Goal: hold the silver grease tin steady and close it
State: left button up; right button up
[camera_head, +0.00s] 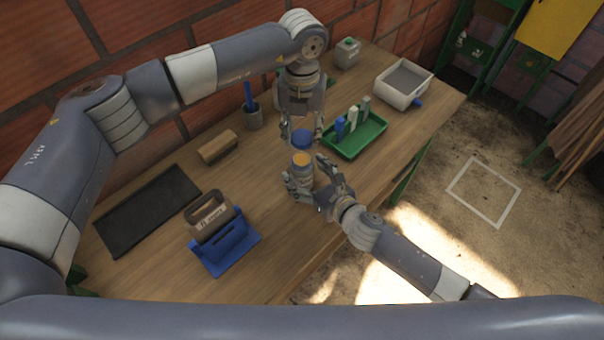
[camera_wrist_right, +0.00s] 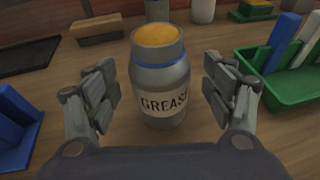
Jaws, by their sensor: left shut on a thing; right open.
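The silver grease tin (camera_head: 301,169) stands upright and uncovered on the wooden table, yellow grease showing at its mouth. In the right wrist view the tin (camera_wrist_right: 160,80) has a blue band and a label reading "GREASE". My left gripper (camera_head: 303,133), pointing down, is shut on the blue lid (camera_head: 302,141), holding it above and slightly behind the tin in the head view. My right gripper (camera_head: 313,180) is open, with its fingers on either side of the tin. In the right wrist view gaps show between the fingers (camera_wrist_right: 160,92) and the tin.
A green tray (camera_head: 358,148) with blue and pale upright items stands close to the right. A white box (camera_head: 402,98) stands back right.

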pick_arm(q)
jog(key=shift+a, duration=0.1)
pick_arm(e)
jog(key=shift+x, duration=1.2)
jog(key=shift+c, duration=0.2)
jog(key=c, duration=1.6)
pick_arm(q)
send_over(302, 159)
jog(key=shift+w+f, duration=0.1)
jog(key=shift+f, duration=2.4)
pick_arm(e)
jog(key=shift+o, duration=0.2)
pick_arm(q)
jog(key=shift+f, duration=0.85)
jog(key=shift+f, duration=0.6)
pick_arm(e)
jog(key=shift+s, duration=0.1)
